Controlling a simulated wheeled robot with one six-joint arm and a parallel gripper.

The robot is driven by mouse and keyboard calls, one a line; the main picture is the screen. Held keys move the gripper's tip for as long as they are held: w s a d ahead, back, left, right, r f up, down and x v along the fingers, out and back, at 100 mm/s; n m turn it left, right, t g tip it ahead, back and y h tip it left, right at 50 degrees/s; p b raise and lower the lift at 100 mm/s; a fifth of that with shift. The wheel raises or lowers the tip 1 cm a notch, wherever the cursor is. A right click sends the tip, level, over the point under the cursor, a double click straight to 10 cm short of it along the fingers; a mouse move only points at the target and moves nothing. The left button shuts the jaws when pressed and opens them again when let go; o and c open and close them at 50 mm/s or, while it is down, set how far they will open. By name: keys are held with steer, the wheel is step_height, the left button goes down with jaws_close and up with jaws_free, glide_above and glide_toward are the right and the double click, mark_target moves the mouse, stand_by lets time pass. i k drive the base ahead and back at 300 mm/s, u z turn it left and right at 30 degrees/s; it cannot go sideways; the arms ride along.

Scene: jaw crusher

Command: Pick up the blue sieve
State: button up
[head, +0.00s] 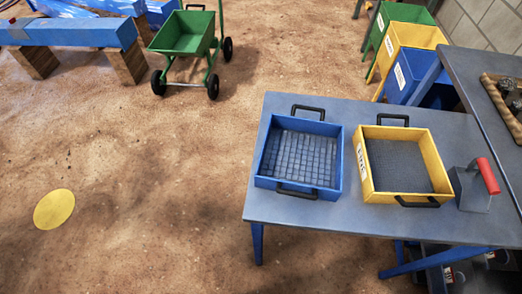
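The blue sieve (281,182) is a square open box with a mesh floor of coarse square openings. It lies flat on the left part of a grey table (385,220). It has a black handle on its far side (308,109) and another on its near side (297,194). It looks empty. My gripper is not in view.
A yellow sieve (368,188) with fine mesh sits just right of the blue one. Green, yellow and blue bins (410,37) are behind the table. A green cart (184,34) is farther back. The left floor is clear around a yellow disc (54,209).

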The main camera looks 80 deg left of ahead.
mark_target(321, 128)
steer(key=u, duration=0.75)
steer(key=k, duration=0.65)
steer(key=u, duration=0.65)
